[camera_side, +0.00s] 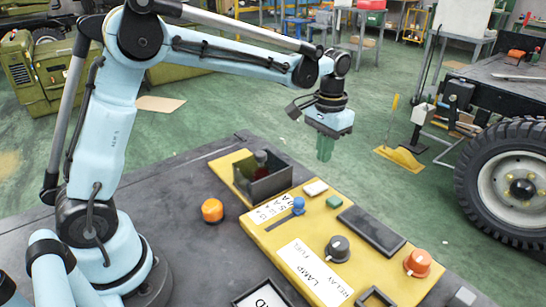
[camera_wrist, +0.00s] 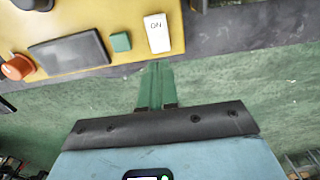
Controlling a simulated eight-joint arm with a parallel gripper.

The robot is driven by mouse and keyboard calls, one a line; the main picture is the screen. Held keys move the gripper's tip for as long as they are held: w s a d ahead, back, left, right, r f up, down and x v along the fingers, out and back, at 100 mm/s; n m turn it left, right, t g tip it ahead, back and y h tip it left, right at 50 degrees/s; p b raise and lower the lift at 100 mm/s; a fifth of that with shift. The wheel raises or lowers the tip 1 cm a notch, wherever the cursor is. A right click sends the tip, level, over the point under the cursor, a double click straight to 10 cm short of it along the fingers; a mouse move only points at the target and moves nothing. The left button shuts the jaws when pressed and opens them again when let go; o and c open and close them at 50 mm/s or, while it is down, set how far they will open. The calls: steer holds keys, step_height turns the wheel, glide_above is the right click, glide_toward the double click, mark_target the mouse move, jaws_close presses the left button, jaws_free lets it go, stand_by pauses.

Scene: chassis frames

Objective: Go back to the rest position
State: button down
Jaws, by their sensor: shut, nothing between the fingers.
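My gripper (camera_side: 325,155) hangs in the air past the far edge of the dark table, pointing down, with its green fingers together and empty. In the wrist view the green fingers (camera_wrist: 157,82) also show side by side with nothing between them. My light blue arm reaches out from the left at upper height. The yellow control panel (camera_side: 262,240) lies on the table below and nearer the camera than the gripper; its edge (camera_wrist: 100,62) shows at the upper left in the wrist view. The fingers appear apart from the panel.
The panel carries a white switch (camera_side: 315,187), a green button (camera_side: 334,202), a blue-topped lever (camera_side: 298,206), a black knob (camera_side: 337,249) and an orange knob (camera_side: 418,262). A dark open box (camera_side: 270,187) stands behind. An orange button (camera_side: 212,210) sits left. A wheel (camera_side: 515,188) stands right.

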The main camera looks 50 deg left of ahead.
steer(key=s+a+r+t, duration=0.1)
steer(key=s+t, duration=0.2)
steer(key=s, duration=0.5)
steer(key=s+a+r+t, duration=0.1)
steer(key=s+t, duration=0.3)
steer(key=s, duration=0.5)
steer(key=shift+r, duration=0.3)
steer(key=shift+s+a, duration=0.1)
